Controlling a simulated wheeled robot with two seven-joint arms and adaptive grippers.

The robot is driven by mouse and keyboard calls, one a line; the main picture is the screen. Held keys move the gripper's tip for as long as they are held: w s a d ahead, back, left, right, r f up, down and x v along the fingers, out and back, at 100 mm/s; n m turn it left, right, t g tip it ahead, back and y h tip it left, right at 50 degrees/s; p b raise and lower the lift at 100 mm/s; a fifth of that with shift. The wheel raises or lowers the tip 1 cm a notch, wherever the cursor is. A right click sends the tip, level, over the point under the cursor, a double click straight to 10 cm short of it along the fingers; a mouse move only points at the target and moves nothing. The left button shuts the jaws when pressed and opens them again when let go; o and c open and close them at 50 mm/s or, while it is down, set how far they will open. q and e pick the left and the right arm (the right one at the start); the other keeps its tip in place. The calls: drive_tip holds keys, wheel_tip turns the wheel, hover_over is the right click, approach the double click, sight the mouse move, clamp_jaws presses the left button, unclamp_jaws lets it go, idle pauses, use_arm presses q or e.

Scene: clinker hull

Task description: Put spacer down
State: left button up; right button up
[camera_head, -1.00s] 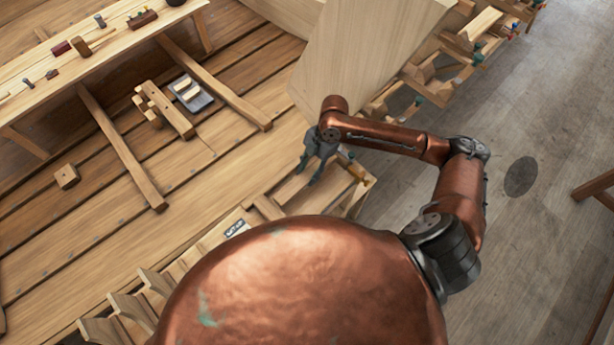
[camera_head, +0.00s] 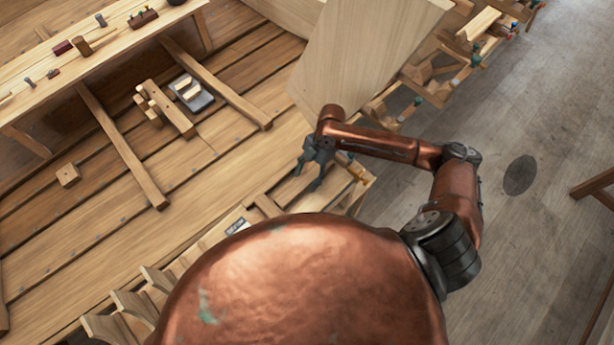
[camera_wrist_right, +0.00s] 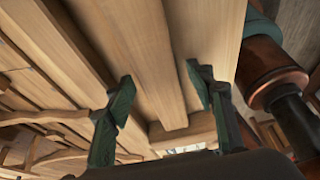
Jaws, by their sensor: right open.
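My right gripper (camera_head: 307,178) is low over the near-side timbers at the centre of the head view, its dark green fingers apart. In the right wrist view its fingers (camera_wrist_right: 161,84) stand on either side of a long pale wooden bar (camera_wrist_right: 158,60), with nothing visibly clamped. A wooden crosspiece (camera_wrist_right: 190,130) lies at the bar's end. I cannot tell which of these pieces, if any, is the spacer. A dark tray (camera_head: 203,102) holding pale blocks (camera_head: 187,88) lies on the planking to the upper left. My left gripper is not in view.
A large pale board (camera_head: 365,60) stands just beyond my right gripper. A bench (camera_head: 90,57) with several small tools runs along the upper left. A small wooden block (camera_head: 68,175) lies on the planking. Grey floor (camera_head: 480,240) is open on the right.

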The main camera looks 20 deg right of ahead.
sight(312, 173)
drive_tip(key=shift+r, duration=0.1)
drive_tip(key=p+v, duration=0.7)
drive_tip(key=shift+w+r, duration=0.1)
drive_tip(key=shift+r, duration=0.15)
drive_tip(key=shift+v, duration=2.25)
drive_tip(key=shift+d, duration=0.1)
